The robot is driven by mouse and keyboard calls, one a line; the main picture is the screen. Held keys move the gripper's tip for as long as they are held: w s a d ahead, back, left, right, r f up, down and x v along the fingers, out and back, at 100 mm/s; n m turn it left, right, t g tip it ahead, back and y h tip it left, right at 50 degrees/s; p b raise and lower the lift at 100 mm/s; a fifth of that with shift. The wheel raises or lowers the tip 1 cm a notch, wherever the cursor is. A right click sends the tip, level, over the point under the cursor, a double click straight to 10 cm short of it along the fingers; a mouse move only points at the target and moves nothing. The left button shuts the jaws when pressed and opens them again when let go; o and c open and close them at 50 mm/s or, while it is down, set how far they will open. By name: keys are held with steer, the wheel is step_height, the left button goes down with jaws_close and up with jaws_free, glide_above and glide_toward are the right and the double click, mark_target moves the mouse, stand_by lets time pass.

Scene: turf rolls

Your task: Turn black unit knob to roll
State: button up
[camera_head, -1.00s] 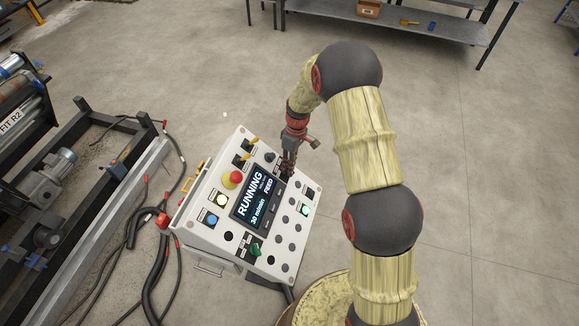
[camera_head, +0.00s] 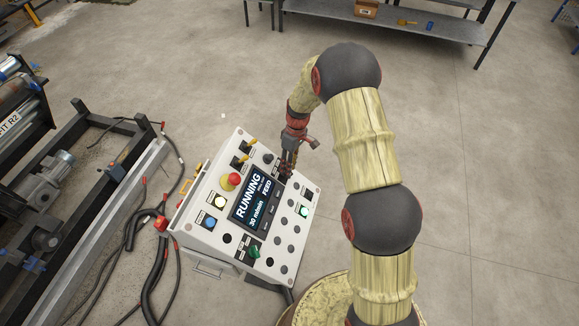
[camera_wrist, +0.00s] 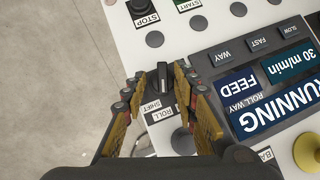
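The control panel (camera_head: 205,232) is a sloped white box with a lit screen (camera_head: 252,200) that reads RUNNING and FEED. In the wrist view, a black knob (camera_wrist: 162,76) sits on the white panel, beside a label with the words ROLL and SHIFT (camera_wrist: 160,110). My gripper (camera_wrist: 160,86) is open, its yellow-and-black fingers standing on either side of this knob with small gaps visible. I cannot tell whether a fingertip touches it. In the head view, my gripper (camera_head: 286,172) is at the panel's upper right edge and hides the knob.
Cables (camera_head: 150,255) and a machine frame (camera_head: 70,220) lie to the left. A grey bench (camera_head: 390,24) stands at the back. Floor to the right is clear.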

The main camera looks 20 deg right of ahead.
steer(key=shift+a, duration=0.1)
steer(key=v, duration=1.2)
stand_by(0.4)
steer(key=s+r+m+t+b, duration=0.2)
steer(key=s+r, duration=0.3)
steer(key=s, duration=0.6)
steer(key=s+a+r+m+t+h+b, duration=0.1)
steer(key=s+r+m+t+b, duration=0.1)
steer(key=s+r, duration=0.4)
steer(key=s+r+m+t+b, duration=0.3)
steer(key=s+r+m+b, duration=0.1)
steer(key=s, duration=1.2)
step_height(320, 180, up, 2)
steer(key=shift+a+r+h+b, duration=0.15)
steer(key=shift+a+h+b, duration=0.2)
steer(key=shift+b, duration=0.35)
steer(key=shift+s+d, duration=0.1)
stand_by(2.1)
